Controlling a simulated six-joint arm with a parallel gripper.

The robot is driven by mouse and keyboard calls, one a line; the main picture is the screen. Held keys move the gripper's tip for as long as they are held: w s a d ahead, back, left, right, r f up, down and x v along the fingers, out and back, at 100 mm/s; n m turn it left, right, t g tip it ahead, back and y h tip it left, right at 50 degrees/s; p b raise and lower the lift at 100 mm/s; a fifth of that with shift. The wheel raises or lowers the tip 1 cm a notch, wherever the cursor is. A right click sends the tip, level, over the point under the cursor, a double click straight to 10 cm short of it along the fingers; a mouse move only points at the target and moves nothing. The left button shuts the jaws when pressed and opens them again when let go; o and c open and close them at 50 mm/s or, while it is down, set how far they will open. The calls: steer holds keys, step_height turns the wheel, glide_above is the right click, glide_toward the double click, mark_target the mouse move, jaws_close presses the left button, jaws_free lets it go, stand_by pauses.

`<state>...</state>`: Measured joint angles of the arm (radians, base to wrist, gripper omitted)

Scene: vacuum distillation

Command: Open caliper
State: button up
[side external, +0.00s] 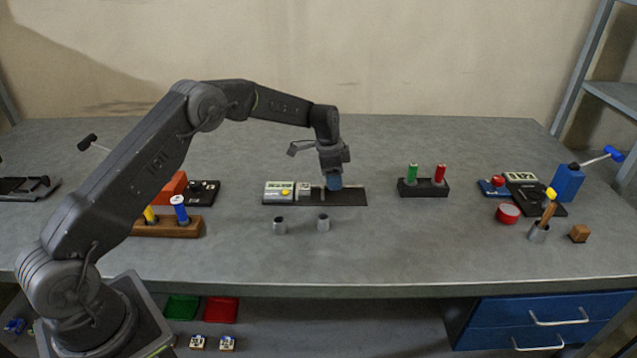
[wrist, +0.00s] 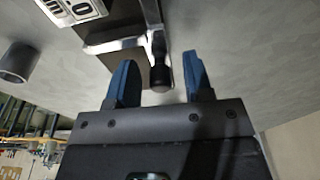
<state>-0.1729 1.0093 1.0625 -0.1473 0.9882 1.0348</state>
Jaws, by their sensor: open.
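The caliper (side external: 350,198) lies in the middle of the table, a long dark base with a pale display unit (side external: 279,191) at its left end. The wrist view shows its dark base (wrist: 118,35), silver metal parts and a black knob (wrist: 160,77). My gripper (side external: 334,182) is over the right half of the caliper, pointing down. In the wrist view its two blue fingers (wrist: 158,72) are apart, with the black knob between them in the picture. A gap shows on both sides of the knob. In the side view my gripper hides part of the caliper.
Two small grey cylinders (side external: 280,226) (side external: 323,222) stand in front of the caliper. A dark holder with green and red pieces (side external: 423,188) is to the right. A wooden block with yellow and blue pieces (side external: 168,227) is to the left.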

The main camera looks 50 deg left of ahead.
steer(key=shift+r, duration=0.1)
stand_by(0.5)
steer(key=shift+r, duration=3.35)
